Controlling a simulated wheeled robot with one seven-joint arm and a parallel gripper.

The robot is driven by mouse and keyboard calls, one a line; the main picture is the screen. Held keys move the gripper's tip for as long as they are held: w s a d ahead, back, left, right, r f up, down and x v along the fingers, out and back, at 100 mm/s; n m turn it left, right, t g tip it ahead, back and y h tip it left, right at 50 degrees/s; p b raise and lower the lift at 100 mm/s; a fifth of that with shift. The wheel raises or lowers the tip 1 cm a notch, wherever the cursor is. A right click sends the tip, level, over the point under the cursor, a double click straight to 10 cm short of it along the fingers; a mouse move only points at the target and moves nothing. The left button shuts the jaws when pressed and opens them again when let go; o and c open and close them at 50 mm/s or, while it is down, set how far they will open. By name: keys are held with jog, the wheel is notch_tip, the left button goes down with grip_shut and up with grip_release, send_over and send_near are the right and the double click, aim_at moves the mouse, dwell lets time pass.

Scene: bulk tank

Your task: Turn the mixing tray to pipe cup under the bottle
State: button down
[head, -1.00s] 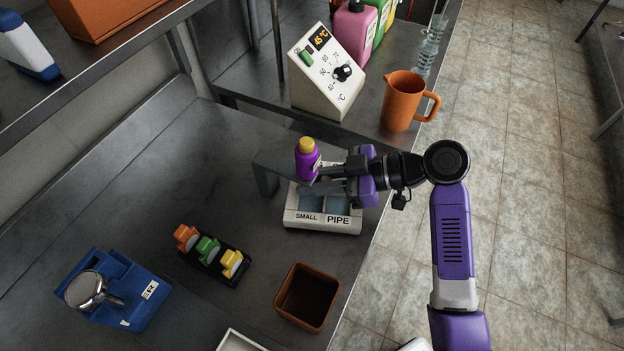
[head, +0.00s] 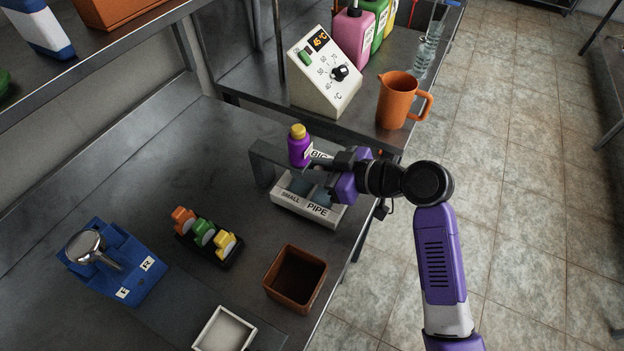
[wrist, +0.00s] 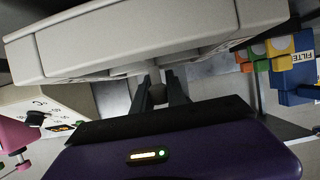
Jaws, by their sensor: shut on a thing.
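The mixing tray (head: 304,208) is a pale block with blue-grey cups, labelled SMALL and PIPE on its near side. It sits turned at an angle beneath a grey stand (head: 262,165). A BIG label shows beside the purple, yellow-capped bottle (head: 298,152), which is upright at the stand, over the tray's far part. Which cup is under the bottle is hidden. My gripper (head: 322,166) reaches in from the right. In the wrist view the tray (wrist: 150,42) fills the top, and my gripper's fingers (wrist: 160,90) are shut on a small grey post of it.
A temperature box (head: 322,75) and orange jug (head: 396,100) stand behind. A brown bin (head: 296,278), a rack of coloured pieces (head: 215,240), a blue filter holder (head: 125,270) and a white square tray (head: 224,330) lie in front. The bench left of the stand is clear.

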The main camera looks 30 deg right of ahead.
jog(key=m+h+p, duration=0.1)
jog(key=m+t+h+p, duration=0.1)
jog(key=h, duration=0.1)
jog(key=shift+w+d+r+m, duration=0.1)
jog(key=shift+d+r+m, duration=0.1)
jog(key=shift+r+m, duration=0.15)
jog(key=m+h+p, duration=0.2)
jog(key=m+t+h+p, duration=0.1)
jog(key=h+p, duration=0.1)
jog(key=shift+w+d+m+t, duration=0.15)
jog(key=shift+d+m+t, duration=0.15)
jog(key=shift+d+m, duration=0.1)
jog(key=shift+d+f+m+h, duration=0.15)
jog(key=shift+d+m+h, duration=0.05)
jog(key=shift+m+h, duration=0.7)
jog(key=shift+d+f+m+h, duration=0.2)
jog(key=shift+m+h, duration=0.45)
jog(key=shift+h, duration=0.35)
jog(key=shift+d+m+h, duration=0.1)
jog(key=shift+m+h, duration=0.2)
jog(key=c, duration=1.3)
grip_release()
jog(key=shift+c, duration=0.2)
jog(key=shift+n+y+p, duration=0.3)
jog(key=shift+n+y, duration=0.2)
